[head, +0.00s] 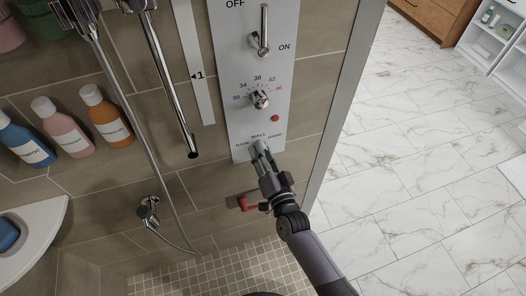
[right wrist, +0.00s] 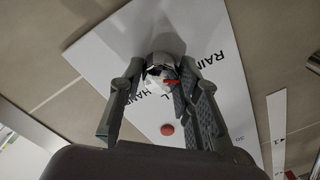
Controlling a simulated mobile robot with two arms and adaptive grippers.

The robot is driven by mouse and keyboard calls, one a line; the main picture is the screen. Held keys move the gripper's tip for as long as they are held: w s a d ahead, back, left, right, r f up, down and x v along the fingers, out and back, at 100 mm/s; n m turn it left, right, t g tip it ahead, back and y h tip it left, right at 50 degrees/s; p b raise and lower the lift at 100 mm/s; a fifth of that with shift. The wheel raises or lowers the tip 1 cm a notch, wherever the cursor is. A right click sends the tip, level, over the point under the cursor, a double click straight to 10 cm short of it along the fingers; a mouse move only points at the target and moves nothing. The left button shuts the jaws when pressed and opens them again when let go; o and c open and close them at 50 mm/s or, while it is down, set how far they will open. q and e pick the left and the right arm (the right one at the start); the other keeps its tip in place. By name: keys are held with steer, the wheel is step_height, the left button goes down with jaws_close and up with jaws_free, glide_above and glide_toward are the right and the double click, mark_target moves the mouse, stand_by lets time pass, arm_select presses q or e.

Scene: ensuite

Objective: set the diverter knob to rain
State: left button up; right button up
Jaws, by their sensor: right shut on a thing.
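The white shower panel (head: 236,120) hangs on the tiled wall, with the labels RAIN, WALL and HAND near its lower end. My right gripper (head: 260,149) is at these labels and hides the diverter knob in the head view. In the right wrist view, the shiny diverter knob (right wrist: 160,70) sits between the fingers of my right gripper (right wrist: 165,78), which is shut on it. A small red mark shows at the knob, but I cannot tell which label it points to. My left gripper is not in view.
Above are the temperature knob (head: 260,99), the ON/OFF lever (head: 259,43) and a red button (head: 275,118). A red-handled valve (head: 244,204) is below. Bottles (head: 66,127) and a shower hose are left. The marble floor (head: 400,150) at right is clear.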

steer(key=shift+f+n, duration=0.1)
steer(key=shift+n, duration=0.2)
stand_by(0.4)
steer(key=o, duration=1.1)
steer(key=shift+o, duration=0.2)
steer(key=v, duration=1.2)
